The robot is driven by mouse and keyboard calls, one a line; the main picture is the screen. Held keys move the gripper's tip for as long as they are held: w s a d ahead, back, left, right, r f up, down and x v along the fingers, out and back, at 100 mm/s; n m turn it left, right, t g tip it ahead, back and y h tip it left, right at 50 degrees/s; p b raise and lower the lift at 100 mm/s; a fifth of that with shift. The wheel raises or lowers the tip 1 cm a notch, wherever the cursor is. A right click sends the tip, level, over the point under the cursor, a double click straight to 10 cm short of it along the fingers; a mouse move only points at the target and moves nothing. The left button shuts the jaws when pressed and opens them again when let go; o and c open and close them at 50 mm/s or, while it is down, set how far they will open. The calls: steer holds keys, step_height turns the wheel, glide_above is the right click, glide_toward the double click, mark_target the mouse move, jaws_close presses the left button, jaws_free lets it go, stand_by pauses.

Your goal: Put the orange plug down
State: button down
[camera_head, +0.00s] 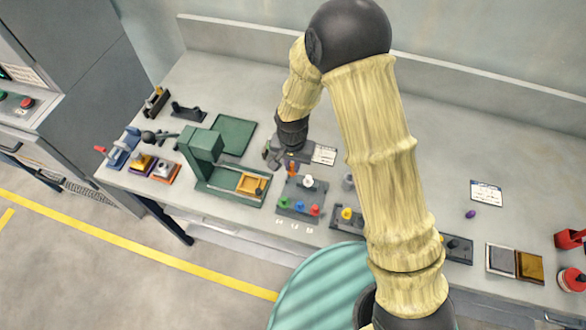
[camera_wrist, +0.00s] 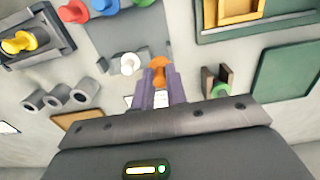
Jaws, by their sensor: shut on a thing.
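My gripper (camera_wrist: 160,80) shows its two purple-grey fingers in the wrist view, shut on the orange plug (camera_wrist: 158,68). The plug is between the fingertips, its head towards the plug rack. In the head view my gripper (camera_head: 291,160) is just behind the rack, and the orange plug (camera_head: 292,170) shows as a small spot under it. The dark grey rack (camera_head: 299,196) holds a white plug (camera_head: 308,182) at the back and green, blue and red plugs at the front. Whether the orange plug touches anything is hard to tell.
A green press (camera_head: 203,150) with an orange tray (camera_head: 250,183) stands left of the rack. Grey cylinders (camera_wrist: 60,97) and a yellow plug (camera_head: 347,213) in a dark holder are to its right. A purple object (camera_head: 470,214) lies on clear bench further right.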

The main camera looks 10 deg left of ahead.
mark_target(293, 170)
step_height(293, 170, down, 3)
steer(key=shift+s+p, duration=0.1)
steer(key=shift+p, duration=0.35)
steer(key=shift+d+f, duration=0.1)
steer(key=shift+f, duration=0.15)
steer(key=shift+f+b, duration=0.4)
steer(key=shift+b, duration=0.05)
steer(key=c, duration=1.4)
jaws_free()
